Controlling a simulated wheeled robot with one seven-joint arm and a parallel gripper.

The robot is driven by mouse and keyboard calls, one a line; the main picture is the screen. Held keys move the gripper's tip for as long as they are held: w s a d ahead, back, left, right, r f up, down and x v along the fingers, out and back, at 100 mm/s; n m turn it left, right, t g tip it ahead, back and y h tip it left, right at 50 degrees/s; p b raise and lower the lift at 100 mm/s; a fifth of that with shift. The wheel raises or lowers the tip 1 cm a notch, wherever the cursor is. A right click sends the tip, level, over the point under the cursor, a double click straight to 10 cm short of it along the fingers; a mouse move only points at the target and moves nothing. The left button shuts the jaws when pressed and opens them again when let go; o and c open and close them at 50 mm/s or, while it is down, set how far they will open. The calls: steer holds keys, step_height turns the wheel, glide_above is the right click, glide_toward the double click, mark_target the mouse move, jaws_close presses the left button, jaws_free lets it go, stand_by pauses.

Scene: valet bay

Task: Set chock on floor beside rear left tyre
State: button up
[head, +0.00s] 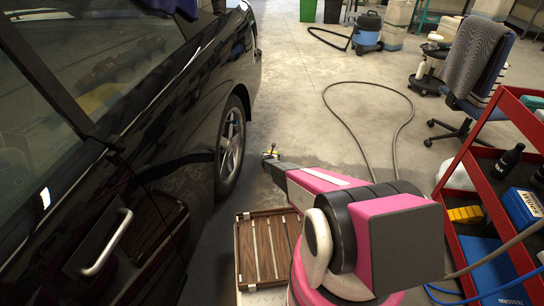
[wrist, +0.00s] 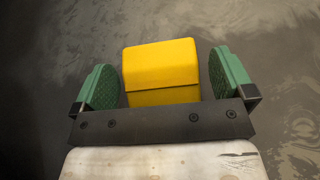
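The black car (head: 135,130) stands along the left of the head view, with its tyre (head: 229,150) on the floor. My gripper (head: 271,153) is low over the floor, a little right of that tyre. In the wrist view the yellow chock (wrist: 161,72) lies between the two green finger pads of my gripper (wrist: 166,82). The fingers are spread, with a clear gap on the chock's right and a very narrow one on its left. The chock appears to be at floor level; its underside is hidden. In the head view it is mostly hidden by my gripper.
A red trolley (head: 470,190) with bottles and boxes is at right. A hose (head: 352,137) loops over the floor. A blue vacuum (head: 367,32) and an office chair (head: 475,70) stand farther back.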

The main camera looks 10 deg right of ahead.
steer(key=shift+r, duration=0.15)
steer(key=shift+s+r, duration=0.15)
steer(key=shift+s, duration=0.05)
steer(key=v, duration=1.2)
steer(key=s+d+r+m+g+h, duration=0.2)
steer(key=s+d+r+m, duration=0.3)
steer(key=r, duration=0.4)
steer(key=s+d+r+m+g+h, duration=0.1)
steer(key=s+d+r+m+g, duration=0.1)
steer(key=s+r+m, duration=0.6)
steer(key=s+d+r+m+g+h, duration=0.2)
steer(key=s+d+r+m, duration=0.3)
steer(key=r, duration=0.5)
steer(key=s+a+r+m+g+y, duration=0.3)
steer(key=s+r+m, duration=0.4)
steer(key=s, duration=0.7)
steer(key=s+a+r+m+g+y, duration=0.3)
steer(key=s+a+r+m+y, duration=0.2)
steer(key=s+r, duration=0.6)
steer(key=s+m+y, duration=0.1)
steer(key=s+m, duration=0.1)
steer(key=s, duration=0.1)
steer(key=shift+s+a+g, duration=0.2)
steer(key=shift+a+g, duration=0.05)
steer(key=shift+g, duration=0.15)
